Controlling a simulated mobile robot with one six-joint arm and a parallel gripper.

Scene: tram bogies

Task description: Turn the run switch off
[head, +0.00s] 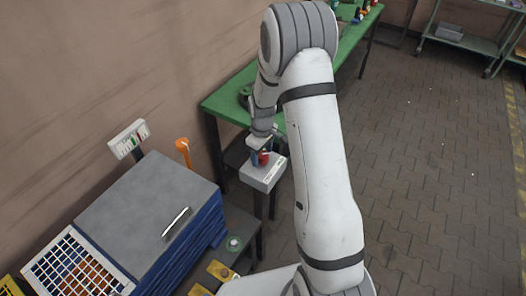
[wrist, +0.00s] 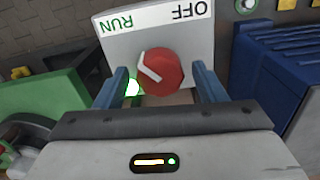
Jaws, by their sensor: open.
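The run switch is a red round knob (wrist: 165,70) with a white pointer mark, on a light grey box (wrist: 125,45) lettered RUN and OFF. The lettering is upside down in the wrist view. The white mark points to the upper left, toward the RUN side. A lit green lamp (wrist: 133,88) shows beside the knob. My gripper (wrist: 158,72) is open, one blue finger on each side of the knob, with a small gap seen at each side. In the head view, my gripper (head: 261,147) is at the knob above the switch box (head: 262,175).
A green workbench (head: 225,104) stands behind the box along the wall. At left are a grey-topped blue stack (head: 145,205), a white grid crate (head: 48,262), an orange post (head: 184,150) and a small sign (head: 128,138).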

